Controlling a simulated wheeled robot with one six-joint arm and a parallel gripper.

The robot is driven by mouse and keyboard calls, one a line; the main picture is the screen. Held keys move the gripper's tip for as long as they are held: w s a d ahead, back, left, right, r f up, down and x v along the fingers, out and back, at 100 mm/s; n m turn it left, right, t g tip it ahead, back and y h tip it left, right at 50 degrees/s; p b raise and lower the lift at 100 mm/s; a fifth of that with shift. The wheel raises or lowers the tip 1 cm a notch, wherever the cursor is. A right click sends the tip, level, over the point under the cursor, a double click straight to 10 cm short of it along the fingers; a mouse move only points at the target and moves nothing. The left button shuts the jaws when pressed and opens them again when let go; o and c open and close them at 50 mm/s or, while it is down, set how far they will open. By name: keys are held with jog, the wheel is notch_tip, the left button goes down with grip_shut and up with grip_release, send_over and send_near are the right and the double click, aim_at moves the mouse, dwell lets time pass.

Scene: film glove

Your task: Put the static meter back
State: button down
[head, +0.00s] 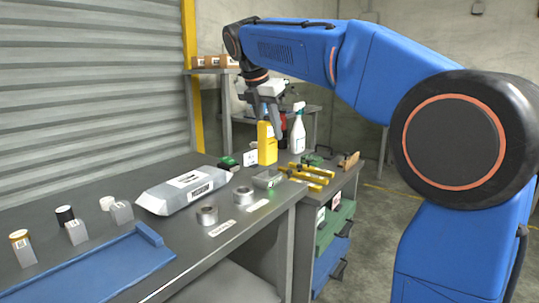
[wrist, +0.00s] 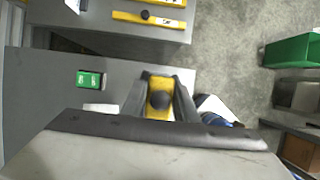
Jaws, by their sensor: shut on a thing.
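The static meter, as I take it, is a yellow upright body (head: 267,152) with a pale label low on its face. My gripper (head: 268,128) points down with its fingers around the meter's upper part, shut on it. In the wrist view the yellow body (wrist: 158,82) with a dark round top sits between the fingertips of my gripper (wrist: 159,100). Its lower end appears close to the grey bench (head: 120,195); I cannot tell whether it touches.
A white spray bottle (head: 298,135) stands right of the meter. A green item (head: 230,162) and a small white card (head: 250,157) are to its left.

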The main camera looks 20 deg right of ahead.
aim_at(263, 122)
jog(key=shift+f, duration=2.9)
jog(key=shift+f, duration=0.1)
jog(key=c, duration=1.4)
grip_release()
jog(key=v, duration=1.2)
jog(key=shift+d, duration=0.1)
